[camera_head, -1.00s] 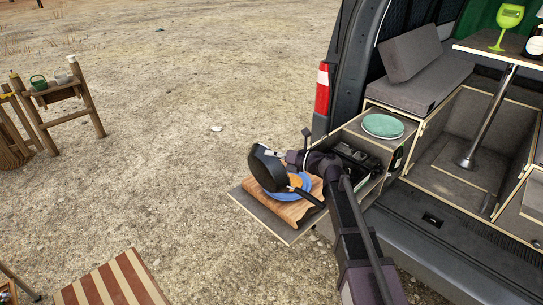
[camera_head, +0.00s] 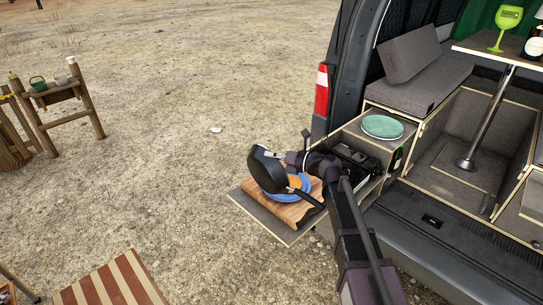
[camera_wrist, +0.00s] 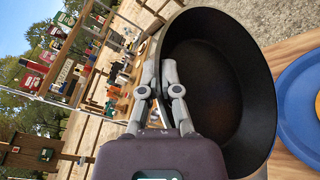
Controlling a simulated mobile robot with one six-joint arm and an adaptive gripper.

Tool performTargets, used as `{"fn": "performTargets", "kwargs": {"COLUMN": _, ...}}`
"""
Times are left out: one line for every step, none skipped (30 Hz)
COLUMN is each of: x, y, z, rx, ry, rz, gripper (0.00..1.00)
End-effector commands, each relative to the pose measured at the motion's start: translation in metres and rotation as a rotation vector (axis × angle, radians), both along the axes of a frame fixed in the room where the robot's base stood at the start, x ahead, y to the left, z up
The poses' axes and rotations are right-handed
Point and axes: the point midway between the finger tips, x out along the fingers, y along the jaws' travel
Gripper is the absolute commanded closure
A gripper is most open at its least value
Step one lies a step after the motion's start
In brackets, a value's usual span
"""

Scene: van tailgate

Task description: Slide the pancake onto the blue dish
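The black frying pan (camera_head: 267,170) is steeply tilted above the left part of the blue dish (camera_head: 306,186). Its inside looks empty in the wrist view (camera_wrist: 205,85). The orange-brown pancake (camera_head: 294,182) lies on the blue dish, partly hidden by the pan in the head view. At the right edge of the wrist view, the blue dish (camera_wrist: 293,105) shows only in part, with a sliver of the pancake (camera_wrist: 318,103). My gripper (camera_wrist: 160,72) appears shut on the pan's rim; the exact contact is hard to see.
The dish rests on a wooden board (camera_head: 291,212) on a pull-out shelf (camera_head: 246,206) at the van's tailgate. A green round lid or plate (camera_head: 382,126) sits on the cabinet to the right. Open ground lies left of the shelf.

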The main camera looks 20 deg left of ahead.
Motion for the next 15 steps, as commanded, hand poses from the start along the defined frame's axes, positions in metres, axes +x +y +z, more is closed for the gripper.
{"fn": "performTargets", "kwargs": {"x": 0.0, "y": 0.0, "z": 0.0, "rx": 0.001, "ry": 0.001, "rz": 0.0, "gripper": 1.0}}
{"fn": "performTargets", "kwargs": {"x": 0.0, "y": 0.0, "z": 0.0, "rx": 0.001, "ry": 0.001, "rz": 0.0, "gripper": 1.0}}
{"fn": "performTargets", "kwargs": {"x": 0.0, "y": 0.0, "z": 0.0, "rx": 0.001, "ry": 0.001, "rz": 0.0, "gripper": 1.0}}
{"fn": "performTargets", "kwargs": {"x": 0.0, "y": 0.0, "z": 0.0, "rx": 0.001, "ry": 0.001, "rz": 0.0, "gripper": 1.0}}
{"fn": "performTargets", "kwargs": {"x": 0.0, "y": 0.0, "z": 0.0, "rx": 0.001, "ry": 0.001, "rz": 0.0, "gripper": 1.0}}
{"fn": "performTargets", "kwargs": {"x": 0.0, "y": 0.0, "z": 0.0, "rx": 0.001, "ry": 0.001, "rz": 0.0, "gripper": 1.0}}
{"fn": "performTargets", "kwargs": {"x": 0.0, "y": 0.0, "z": 0.0, "rx": 0.001, "ry": 0.001, "rz": 0.001, "gripper": 1.0}}
{"fn": "performTargets", "kwargs": {"x": 0.0, "y": 0.0, "z": -0.001, "rx": 0.001, "ry": 0.001, "rz": 0.001, "gripper": 1.0}}
{"fn": "performTargets", "kwargs": {"x": 0.0, "y": 0.0, "z": -0.003, "rx": 0.001, "ry": 0.001, "rz": 0.001, "gripper": 1.0}}
{"fn": "performTargets", "kwargs": {"x": 0.0, "y": 0.0, "z": -0.005, "rx": 0.001, "ry": 0.001, "rz": 0.001, "gripper": 1.0}}
{"fn": "performTargets", "kwargs": {"x": 0.0, "y": 0.0, "z": -0.007, "rx": 0.001, "ry": 0.001, "rz": 0.001, "gripper": 1.0}}
{"fn": "performTargets", "kwargs": {"x": 0.0, "y": 0.0, "z": -0.009, "rx": 0.001, "ry": 0.001, "rz": 0.001, "gripper": 1.0}}
{"fn": "performTargets", "kwargs": {"x": 0.0, "y": 0.0, "z": -0.011, "rx": 0.001, "ry": 0.001, "rz": 0.001, "gripper": 1.0}}
{"fn": "performTargets", "kwargs": {"x": 0.0, "y": 0.0, "z": -0.013, "rx": 0.001, "ry": 0.001, "rz": 0.001, "gripper": 1.0}}
{"fn": "performTargets", "kwargs": {"x": 0.0, "y": 0.0, "z": -0.015, "rx": 0.001, "ry": 0.001, "rz": 0.001, "gripper": 1.0}}
